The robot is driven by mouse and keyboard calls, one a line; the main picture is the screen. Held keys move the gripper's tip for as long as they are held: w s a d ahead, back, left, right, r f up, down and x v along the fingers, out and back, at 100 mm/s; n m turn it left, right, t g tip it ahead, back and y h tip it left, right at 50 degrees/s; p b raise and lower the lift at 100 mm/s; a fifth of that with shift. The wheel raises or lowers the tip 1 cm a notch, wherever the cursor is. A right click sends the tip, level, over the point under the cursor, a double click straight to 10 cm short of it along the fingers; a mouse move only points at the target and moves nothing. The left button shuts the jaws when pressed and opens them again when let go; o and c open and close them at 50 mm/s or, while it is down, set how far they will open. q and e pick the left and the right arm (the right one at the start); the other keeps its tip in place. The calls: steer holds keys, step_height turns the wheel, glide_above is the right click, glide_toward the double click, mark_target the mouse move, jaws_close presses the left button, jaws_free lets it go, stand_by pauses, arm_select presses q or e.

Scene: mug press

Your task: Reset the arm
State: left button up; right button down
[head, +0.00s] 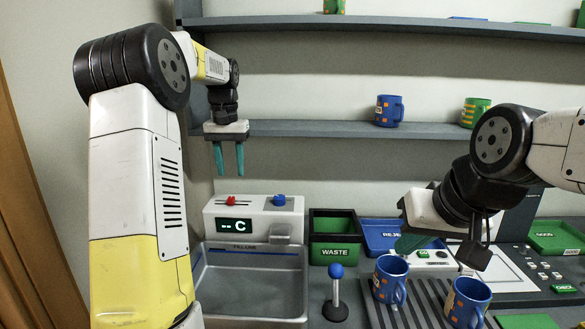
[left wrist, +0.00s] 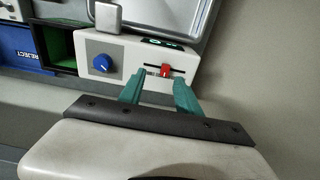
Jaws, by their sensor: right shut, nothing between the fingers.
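My left gripper (head: 228,172) hangs in the air above the white control box, in front of the wall below the lower shelf. Its two teal fingers are apart with nothing between them; they also show in the left wrist view (left wrist: 157,88), with the box beyond. My left arm is bent on the left side. My right gripper (head: 405,246) is at the right, above the counter near the blue reject tray. Its teal fingers are shut and hold nothing, and are partly hidden by my wrist.
The white control box (head: 253,212) has a red slider and blue knob, above a grey basin (head: 252,247). A green waste bin (head: 335,252) and reject tray (head: 380,229) stand beside it. Blue mugs (head: 389,272) (head: 467,303) stand on the ribbed rack. Other mugs (head: 389,111) are shelved.

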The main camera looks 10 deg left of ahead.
arm_select(q)
steer(key=s+d+r+t, duration=0.2)
steer(key=s+d+r, duration=0.2)
steer(key=s, duration=0.5)
steer(key=s+d+f+t+h, duration=0.1)
steer(key=s+d+f, duration=0.1)
steer(key=s, duration=0.8)
steer(key=s+d+f+m+t+h, duration=0.1)
steer(key=s+d, duration=0.4)
steer(key=s, duration=0.5)
step_height(320, 180, down, 2)
steer(key=shift+s+f+t, duration=0.1)
steer(key=shift+s+t, duration=0.15)
steer(key=shift+t, duration=0.55)
